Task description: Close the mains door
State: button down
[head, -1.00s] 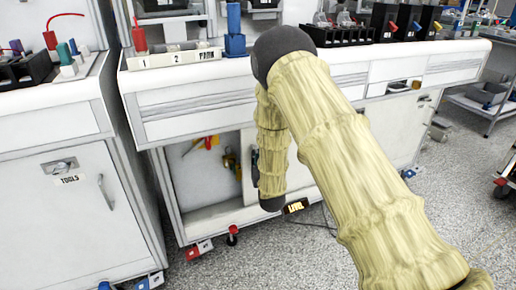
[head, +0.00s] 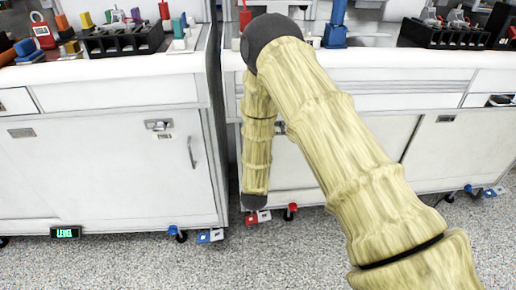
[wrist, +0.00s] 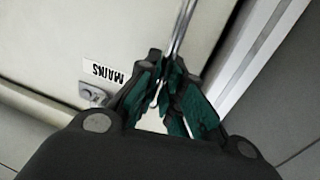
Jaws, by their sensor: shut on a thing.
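The mains door (wrist: 90,30) is a pale panel with an upside-down "MAINS" label (wrist: 103,73) in the wrist view. A small metal latch (wrist: 92,94) sits beside the label. My gripper (wrist: 168,85) is shut on the thin metal door handle (wrist: 183,28), with its dark green finger pads on either side. A white strip (wrist: 250,70) runs along the door's edge, with a dark line beside it. In the head view a white door panel (head: 292,165) shows behind my arm, with no open interior visible. My gripper is hidden there. I cannot tell whether the door is fully flush.
A white cabinet with a handled door (head: 100,175) stands to the left. Bench tops above carry black bins (head: 122,38) and a blue device (head: 335,32). Red and blue foot pieces (head: 258,216) sit along the floor. The front floor is clear.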

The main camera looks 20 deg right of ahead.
jog(key=shift+w+a+r, duration=0.15)
jog(key=shift+w+a, duration=0.05)
jog(key=shift+a, duration=0.25)
jog(key=c, duration=1.6)
grip_release()
jog(key=shift+a, duration=0.15)
jog(key=shift+o, duration=0.2)
jog(key=v, duration=1.2)
jog(key=shift+d, duration=0.2)
